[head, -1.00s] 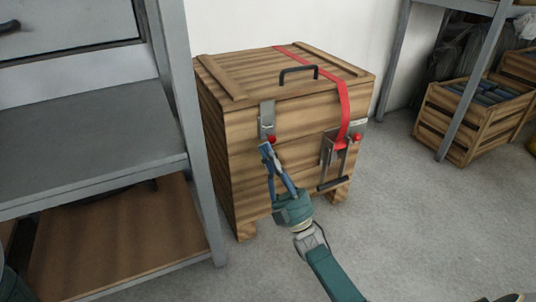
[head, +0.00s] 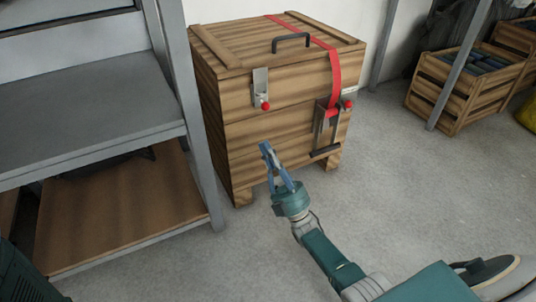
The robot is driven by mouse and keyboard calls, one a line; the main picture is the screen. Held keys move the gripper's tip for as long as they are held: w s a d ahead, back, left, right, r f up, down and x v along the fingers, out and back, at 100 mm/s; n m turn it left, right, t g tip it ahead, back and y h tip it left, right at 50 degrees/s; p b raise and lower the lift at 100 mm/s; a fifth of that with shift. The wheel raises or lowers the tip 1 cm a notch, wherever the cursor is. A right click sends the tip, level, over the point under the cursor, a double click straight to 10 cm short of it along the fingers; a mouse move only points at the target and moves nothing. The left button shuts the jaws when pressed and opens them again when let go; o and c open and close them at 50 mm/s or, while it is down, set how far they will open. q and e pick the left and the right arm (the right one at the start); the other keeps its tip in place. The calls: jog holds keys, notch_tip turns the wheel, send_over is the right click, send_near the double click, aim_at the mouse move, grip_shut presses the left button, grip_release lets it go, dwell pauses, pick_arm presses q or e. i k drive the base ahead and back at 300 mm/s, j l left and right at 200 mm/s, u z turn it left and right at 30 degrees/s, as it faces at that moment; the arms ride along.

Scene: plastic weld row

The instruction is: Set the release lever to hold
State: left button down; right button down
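A wooden crate (head: 235,130) with a lid stands on the floor. A red strap (head: 334,75) runs over the lid and down its front to a metal ratchet buckle (head: 322,122). The buckle has a dark-handled lever (head: 325,151) at its bottom, hanging low against the crate front. A metal latch (head: 260,85) with a red knob (head: 265,106) sits at the front left. Another red knob (head: 349,104) is beside the buckle. I cannot tell which part is the release lever. My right gripper (head: 268,150) is below the latch, apart from both fittings, and seems empty. My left gripper is not in view.
A grey shelf unit (head: 90,105) stands close on the left, its post (head: 185,120) beside the crate. Slatted crates (head: 455,90) with dark contents stand at the back right. The floor in front and right of the crate is clear.

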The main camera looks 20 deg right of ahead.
aim_at(347, 104)
jog(key=k+l, duration=0.2)
jog(key=k, duration=0.3)
jog(key=k+l, duration=0.25)
jog(key=k, duration=0.2)
